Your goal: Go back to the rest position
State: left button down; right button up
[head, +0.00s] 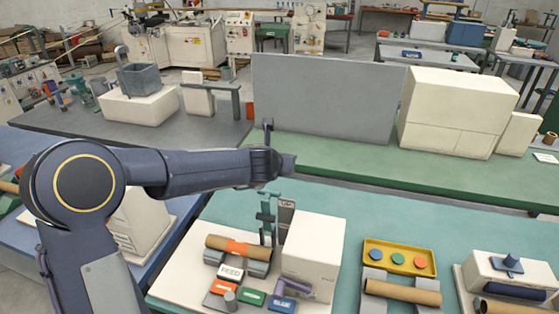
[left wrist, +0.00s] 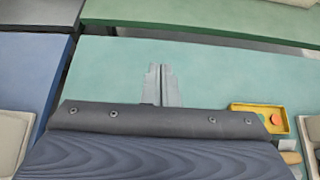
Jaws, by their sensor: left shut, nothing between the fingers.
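My left arm reaches in from the left in the head view. My left gripper (head: 287,165) is at its end, raised above the far part of the teal table (head: 372,216). In the left wrist view the two fingers (left wrist: 161,70) lie together, empty, against bare teal table. The winder (head: 314,250) stands below and nearer in the head view, with a brown tube (head: 222,243) bearing an orange band and a button marked FEED (head: 231,272). The gripper appears apart from it. My right gripper is not in view.
A yellow tray (head: 371,245) with coloured discs is to the right, behind a cardboard tube (head: 403,292) on grey supports. A white device (head: 515,272) stands at far right. Behind are a green bench (head: 340,157), a grey panel (head: 325,95) and a large white box (head: 458,110).

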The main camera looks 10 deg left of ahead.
pick_arm(q)
jog(key=s+r+m+h+b, duration=0.1)
jog(key=s+r+m+h, duration=0.2)
jog(key=s+m, duration=0.45)
jog(key=s+r+m+h+b, duration=0.15)
jog(key=s+r+m, duration=0.25)
jog(key=s+m, duration=0.4)
jog(key=s+a+f+m+g, duration=0.1)
jog(key=s+f+m+g, duration=0.1)
jog(key=s+f+m, duration=0.3)
jog(key=s+a+f+m+g+b, duration=0.1)
jog(key=s+f+m, duration=0.4)
jog(key=s, duration=0.6)
jog(key=s+a+f+m+g+y+b, duration=0.1)
jog(key=s+a+f+m+g, duration=0.1)
jog(key=s+f+m, duration=0.3)
jog(key=s+m+g, duration=0.1)
jog(key=s+m, duration=0.2)
jog(key=shift+s+a, duration=0.2)
jog(key=shift+a, duration=0.1)
